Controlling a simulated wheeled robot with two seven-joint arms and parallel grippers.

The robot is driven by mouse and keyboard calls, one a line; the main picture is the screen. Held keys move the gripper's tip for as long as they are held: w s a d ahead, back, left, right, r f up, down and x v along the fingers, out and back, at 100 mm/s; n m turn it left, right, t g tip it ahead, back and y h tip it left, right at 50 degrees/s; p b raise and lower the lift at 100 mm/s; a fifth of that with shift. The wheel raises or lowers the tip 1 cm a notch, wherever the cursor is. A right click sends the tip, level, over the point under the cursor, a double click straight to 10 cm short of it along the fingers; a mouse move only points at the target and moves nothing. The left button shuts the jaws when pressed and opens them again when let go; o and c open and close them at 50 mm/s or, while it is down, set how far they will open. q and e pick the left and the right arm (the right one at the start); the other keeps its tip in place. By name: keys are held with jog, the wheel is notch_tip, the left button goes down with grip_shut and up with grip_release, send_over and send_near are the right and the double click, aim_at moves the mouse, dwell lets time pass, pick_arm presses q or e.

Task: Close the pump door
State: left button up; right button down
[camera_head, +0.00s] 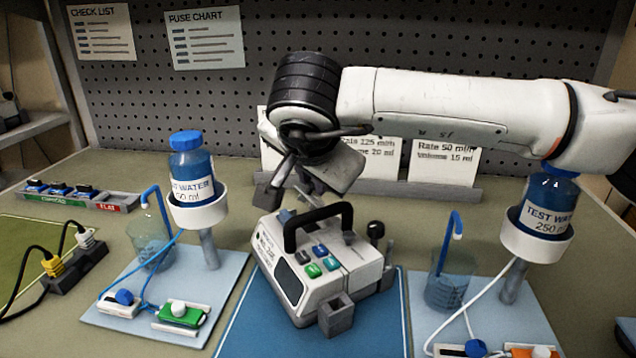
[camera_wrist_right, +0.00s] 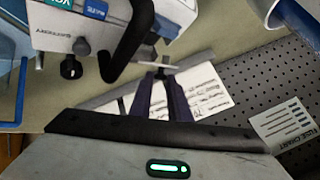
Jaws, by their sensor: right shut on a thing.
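The white infusion pump (camera_head: 330,272) stands turned at an angle on the blue mat (camera_head: 250,335), with a black carrying handle (camera_head: 318,212) on top and coloured buttons. My right gripper (camera_head: 292,190) reaches down just behind the pump's handle. In the right wrist view its dark fingers (camera_wrist_right: 164,72) are closed at the tips on a thin pale edge by the pump, seemingly the pump door (camera_wrist_right: 154,65). Most of the door is hidden behind the handle and gripper, so its angle cannot be told. The pump (camera_wrist_right: 85,28) shows at the upper left there. My left gripper is out of view.
Bottle stands with blue-capped bottles (camera_head: 193,165) (camera_head: 548,210) rise on both sides of the pump, with tubes and beakers (camera_head: 451,282). Rate cards (camera_head: 443,163) stand behind on a ledge. A power strip (camera_head: 75,268) lies at left. A pegboard closes off the back.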

dwell(0.4)
jog(key=c, duration=1.7)
grip_release()
jog(key=shift+o, duration=0.2)
jog(key=v, duration=1)
jog(key=shift+s+a, duration=0.1)
jog(key=shift+s, duration=0.15)
